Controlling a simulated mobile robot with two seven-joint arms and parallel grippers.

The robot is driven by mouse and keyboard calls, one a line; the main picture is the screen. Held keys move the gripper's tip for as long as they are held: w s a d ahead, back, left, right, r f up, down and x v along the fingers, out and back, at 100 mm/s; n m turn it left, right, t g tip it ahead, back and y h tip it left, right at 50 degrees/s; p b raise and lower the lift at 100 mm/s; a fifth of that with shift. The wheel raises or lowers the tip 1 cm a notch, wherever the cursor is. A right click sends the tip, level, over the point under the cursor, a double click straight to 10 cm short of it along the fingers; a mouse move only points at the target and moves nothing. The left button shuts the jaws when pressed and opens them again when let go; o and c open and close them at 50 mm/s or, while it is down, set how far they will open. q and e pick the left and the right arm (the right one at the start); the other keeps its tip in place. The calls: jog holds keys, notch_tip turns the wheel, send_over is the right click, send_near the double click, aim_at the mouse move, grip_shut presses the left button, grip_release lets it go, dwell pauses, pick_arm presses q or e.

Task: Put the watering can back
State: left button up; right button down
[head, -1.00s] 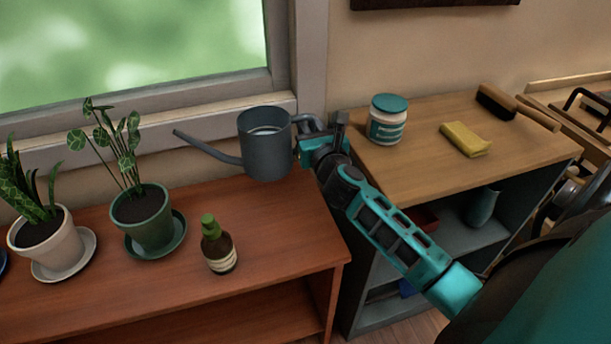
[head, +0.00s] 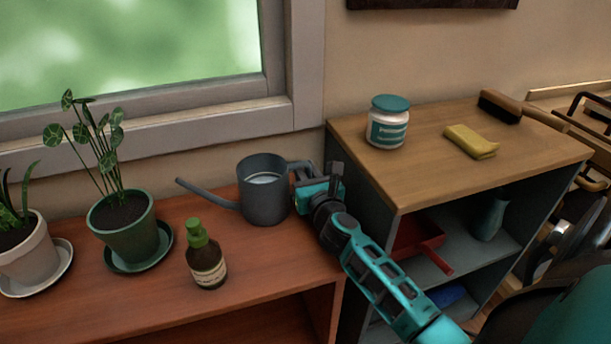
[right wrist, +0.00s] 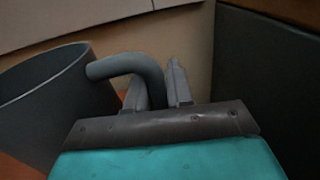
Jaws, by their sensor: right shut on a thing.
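The grey watering can (head: 264,195) is upright at the right end of the reddish wooden shelf top (head: 165,312), its spout pointing left. Pale water shows inside it. My right gripper (head: 306,174) is shut on the can's handle from the right. In the right wrist view the handle (right wrist: 140,72) passes between the fingers (right wrist: 160,88), and the can's body (right wrist: 55,110) is at the left. I cannot tell for sure whether the can's base touches the shelf top. My left gripper is not in view.
A brown bottle with a green cap (head: 205,258) stands left of the can. Potted plants (head: 125,228) are further left. The taller cabinet (head: 440,185) close on the right bears a teal-lidded jar (head: 387,125), a yellow sponge (head: 470,142) and a brush (head: 500,107). The window sill is behind.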

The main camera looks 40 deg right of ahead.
jog(key=shift+r, duration=0.2)
jog(key=shift+f, duration=0.15)
jog(key=c, duration=1)
grip_release()
jog(key=shift+f, duration=0.1)
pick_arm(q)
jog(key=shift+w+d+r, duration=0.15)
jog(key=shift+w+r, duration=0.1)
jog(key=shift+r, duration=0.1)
